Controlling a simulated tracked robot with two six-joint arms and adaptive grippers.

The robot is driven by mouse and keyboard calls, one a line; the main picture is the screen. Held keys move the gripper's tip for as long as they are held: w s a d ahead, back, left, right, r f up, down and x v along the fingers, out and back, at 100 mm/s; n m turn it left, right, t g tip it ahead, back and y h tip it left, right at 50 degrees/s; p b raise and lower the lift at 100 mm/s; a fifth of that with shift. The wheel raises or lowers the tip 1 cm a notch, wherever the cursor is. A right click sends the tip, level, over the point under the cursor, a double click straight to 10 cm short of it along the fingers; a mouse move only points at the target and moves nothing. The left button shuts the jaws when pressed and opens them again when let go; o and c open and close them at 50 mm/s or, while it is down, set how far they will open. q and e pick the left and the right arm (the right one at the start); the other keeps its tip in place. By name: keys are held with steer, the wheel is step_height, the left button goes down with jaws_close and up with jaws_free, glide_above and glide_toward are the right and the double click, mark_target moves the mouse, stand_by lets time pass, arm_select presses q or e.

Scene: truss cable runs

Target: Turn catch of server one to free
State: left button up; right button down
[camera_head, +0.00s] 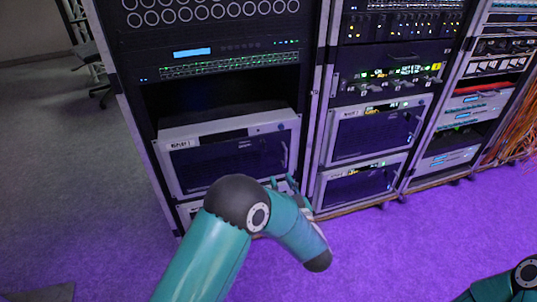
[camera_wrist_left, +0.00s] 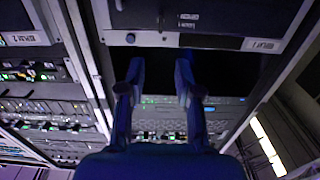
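The grey-framed server (camera_head: 228,155) with a dark mesh front and a small label at its upper left sits low in the left rack; I take it for server one. Its front also shows upside down at the top of the left wrist view (camera_wrist_left: 200,14). A small round blue knob (camera_wrist_left: 130,38) sits on its frame there, perhaps the catch; its turn cannot be read. My left gripper (camera_head: 286,181) is near the server's lower right corner, partly hidden by my arm. In the left wrist view its fingers (camera_wrist_left: 160,62) stand apart, empty. My right gripper is out of view.
A dark empty bay (camera_head: 215,98) lies above the server, under a switch with green lights (camera_head: 230,66). The middle rack holds two similar grey-framed units (camera_head: 375,130). Orange cables (camera_head: 515,130) hang at the far right. The purple-lit floor in front is clear.

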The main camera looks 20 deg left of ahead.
mark_target(265, 147)
arm_select(q)
steer(key=b+x, duration=0.1)
steer(key=x, duration=1.4)
steer(key=shift+w+a, duration=0.25)
steer(key=shift+a, duration=0.05)
steer(key=shift+c, duration=0.4)
jaws_close()
steer(key=shift+d+b, duration=0.1)
steer(key=shift+b, duration=0.3)
